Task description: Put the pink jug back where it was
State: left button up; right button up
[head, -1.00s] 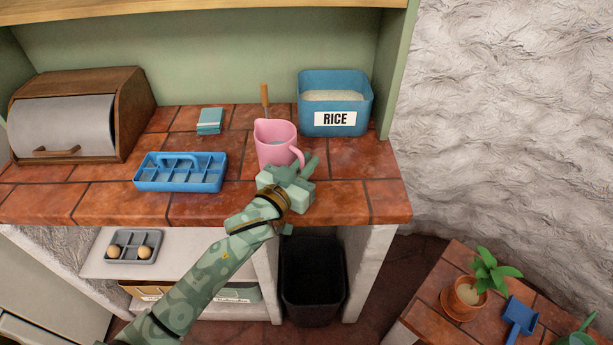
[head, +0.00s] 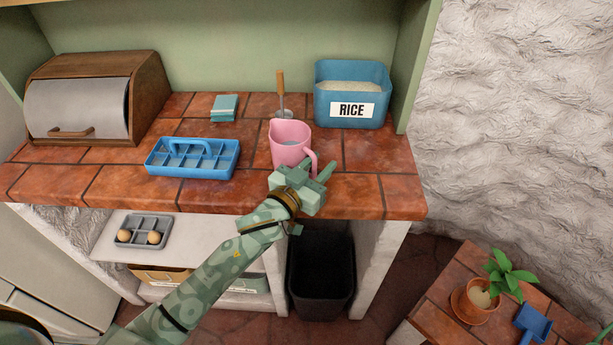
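I cannot tell whether the jug's base touches the tiles. My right gripper is not in view.
Tiles right of the jug are clear.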

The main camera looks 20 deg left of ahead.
pick_arm(q)
jog(key=p+v, duration=0.1)
jog(key=v, duration=1)
jog(key=shift+s+p, duration=0.3)
jog(key=shift+p, duration=0.05)
